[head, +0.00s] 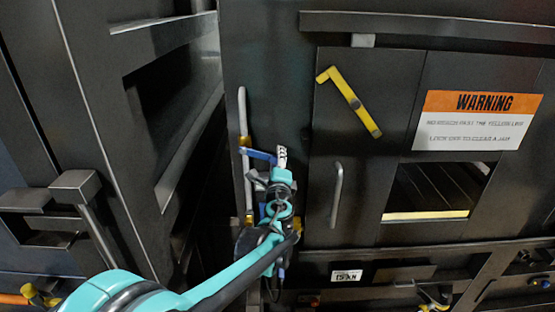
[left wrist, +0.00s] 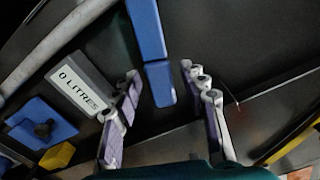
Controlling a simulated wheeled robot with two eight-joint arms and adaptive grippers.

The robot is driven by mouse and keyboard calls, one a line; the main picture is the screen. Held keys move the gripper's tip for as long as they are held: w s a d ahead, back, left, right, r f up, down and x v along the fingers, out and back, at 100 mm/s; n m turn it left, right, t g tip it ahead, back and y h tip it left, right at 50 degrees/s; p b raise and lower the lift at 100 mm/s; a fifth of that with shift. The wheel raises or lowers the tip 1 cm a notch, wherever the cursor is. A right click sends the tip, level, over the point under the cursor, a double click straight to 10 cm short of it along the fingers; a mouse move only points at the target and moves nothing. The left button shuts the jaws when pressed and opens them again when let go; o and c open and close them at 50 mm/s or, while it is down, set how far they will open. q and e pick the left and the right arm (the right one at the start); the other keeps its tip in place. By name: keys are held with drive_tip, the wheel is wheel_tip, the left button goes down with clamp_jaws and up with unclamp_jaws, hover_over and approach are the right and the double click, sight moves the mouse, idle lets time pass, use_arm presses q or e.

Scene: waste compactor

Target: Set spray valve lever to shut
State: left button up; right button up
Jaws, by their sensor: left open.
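A blue lever (head: 260,155) sticks out from a grey vertical pipe (head: 243,125) on the machine's dark front. In the left wrist view the blue lever (left wrist: 148,35) comes down from the top, its end between the tips of my fingers. My left gripper (head: 270,181) is just below the lever in the head view. Its two fingers (left wrist: 160,80) stand apart, one on each side of the lever's end, with a gap visible on both sides. A small tag reading "0 LITRES" (left wrist: 80,88) is beside the left finger. My right gripper is in neither view.
A blue block with a dark knob (left wrist: 40,124) is at lower left in the wrist view. Right of my gripper are a door handle (head: 336,195), a yellow bar (head: 352,102) and a warning sign (head: 476,120). A dark open frame (head: 165,110) stands to the left.

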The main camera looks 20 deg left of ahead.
use_arm(q)
drive_tip(key=shift+s+d+r, duration=0.1)
drive_tip(key=shift+s+r, duration=0.05)
drive_tip(key=shift+s, duration=0.1)
drive_tip(key=shift+w, duration=0.2)
clamp_jaws()
drive_tip(key=shift+d+r+n, duration=0.2)
drive_tip(key=shift+r+n, duration=1.45)
drive_tip(key=shift+n, duration=0.25)
unclamp_jaws()
drive_tip(key=v, duration=1.2)
